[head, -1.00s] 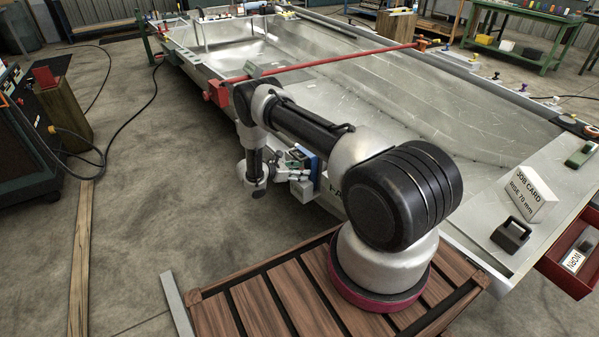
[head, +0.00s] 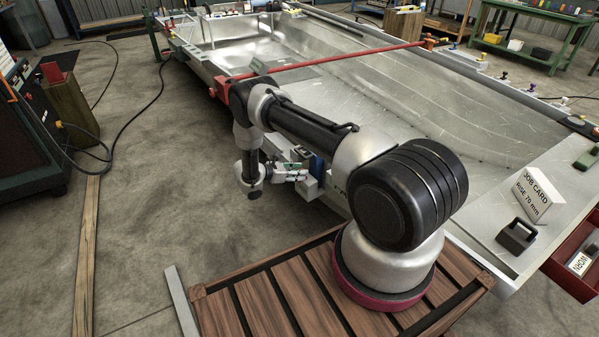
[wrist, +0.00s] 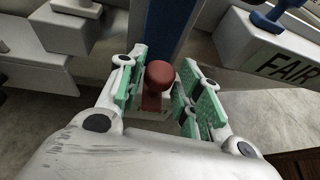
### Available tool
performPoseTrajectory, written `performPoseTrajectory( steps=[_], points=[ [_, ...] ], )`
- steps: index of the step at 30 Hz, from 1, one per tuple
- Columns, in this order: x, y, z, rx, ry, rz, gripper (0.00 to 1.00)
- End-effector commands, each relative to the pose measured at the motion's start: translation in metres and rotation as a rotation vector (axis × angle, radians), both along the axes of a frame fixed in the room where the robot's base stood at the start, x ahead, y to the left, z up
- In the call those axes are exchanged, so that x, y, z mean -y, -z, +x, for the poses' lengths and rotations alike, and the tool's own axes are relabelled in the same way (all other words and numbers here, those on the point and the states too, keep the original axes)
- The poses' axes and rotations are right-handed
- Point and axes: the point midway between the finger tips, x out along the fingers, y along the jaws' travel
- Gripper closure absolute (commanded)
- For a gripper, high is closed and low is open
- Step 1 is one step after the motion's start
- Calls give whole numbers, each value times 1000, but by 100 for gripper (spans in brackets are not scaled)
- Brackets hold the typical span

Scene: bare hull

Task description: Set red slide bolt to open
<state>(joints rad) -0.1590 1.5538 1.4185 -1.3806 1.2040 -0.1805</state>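A red knob (wrist: 160,76) on a short red stem stands in the middle of the wrist view, in front of a blue upright bar (wrist: 170,30). I take it for the red slide bolt's handle; the rest of the bolt is hidden. My gripper (wrist: 164,88) is open, with one green-padded finger on each side of the knob. Gaps show between the pads and the knob, and contact is not visible. In the head view my gripper (head: 295,171) is at the hull's near side, by the blue bar (head: 318,168); the knob cannot be made out there.
Grey blocks (wrist: 65,30) jut out left of the bar. A blue-handled fitting (wrist: 272,16) sits on a block marked FAIR at right. The metal hull (head: 350,90) with a red bar (head: 330,60) across it lies beyond my arm.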

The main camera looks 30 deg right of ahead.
Motion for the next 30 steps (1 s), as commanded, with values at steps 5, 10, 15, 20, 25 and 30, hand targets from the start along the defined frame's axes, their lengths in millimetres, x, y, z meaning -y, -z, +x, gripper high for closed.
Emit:
performPoseTrajectory(
  steps=[5,10,15,20,25,30],
  points=[
    [1,0,0,0,1,0,50],
    [1,0,0,1,1,-1,50],
    [-13,-6,0,0,-1,0,50],
    [-45,-19,-1,1,-4,1,50],
    [-80,-33,-2,2,-2,0,50],
    [-102,-42,-3,0,-1,0,50]
  ],
)
